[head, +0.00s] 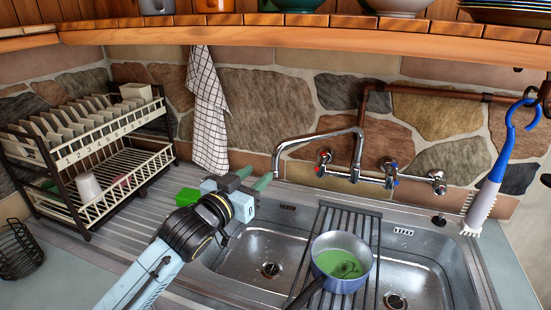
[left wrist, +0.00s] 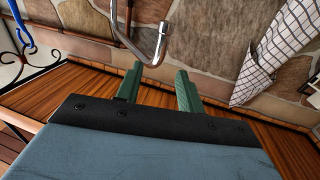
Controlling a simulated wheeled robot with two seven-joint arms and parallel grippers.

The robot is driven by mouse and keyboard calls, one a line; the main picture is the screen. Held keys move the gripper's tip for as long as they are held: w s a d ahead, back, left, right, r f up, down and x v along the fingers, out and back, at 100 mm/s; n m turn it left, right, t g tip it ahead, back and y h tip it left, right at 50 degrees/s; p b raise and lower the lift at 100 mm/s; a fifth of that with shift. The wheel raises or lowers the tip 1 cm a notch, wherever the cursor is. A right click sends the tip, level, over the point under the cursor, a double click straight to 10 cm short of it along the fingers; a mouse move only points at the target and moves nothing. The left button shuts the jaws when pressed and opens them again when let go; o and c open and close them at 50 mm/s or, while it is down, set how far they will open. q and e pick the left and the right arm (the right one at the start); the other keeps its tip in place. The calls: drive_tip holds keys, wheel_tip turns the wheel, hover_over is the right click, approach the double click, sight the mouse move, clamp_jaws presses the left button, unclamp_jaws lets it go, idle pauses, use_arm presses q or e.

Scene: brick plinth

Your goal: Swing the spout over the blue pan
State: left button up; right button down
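The chrome spout (head: 318,138) reaches left from the wall tap, and its down-bent end (head: 276,168) hangs near the back of the left basin, left of the pan. The blue pan (head: 342,284) holds something green and sits on a rack across the sink, its dark handle toward the front. My left gripper (head: 255,176) is open, its green fingers just left of the spout's end. In the left wrist view the fingers (left wrist: 159,70) are apart, with the spout's end (left wrist: 152,58) near the gap; contact cannot be told. My right gripper is not in view.
A dish rack (head: 85,150) with plates stands at the left. A green block (head: 187,196) lies near my left gripper. A checked towel (head: 208,110) hangs behind. A wooden shelf (head: 300,35) crosses above, and a blue-handled brush (head: 497,165) hangs at the right.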

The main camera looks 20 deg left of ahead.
sight(274, 161)
use_arm(q)
drive_tip(key=x, duration=0.9)
drive_tip(key=shift+w, duration=0.2)
drive_tip(key=shift+c, duration=0.5)
clamp_jaws()
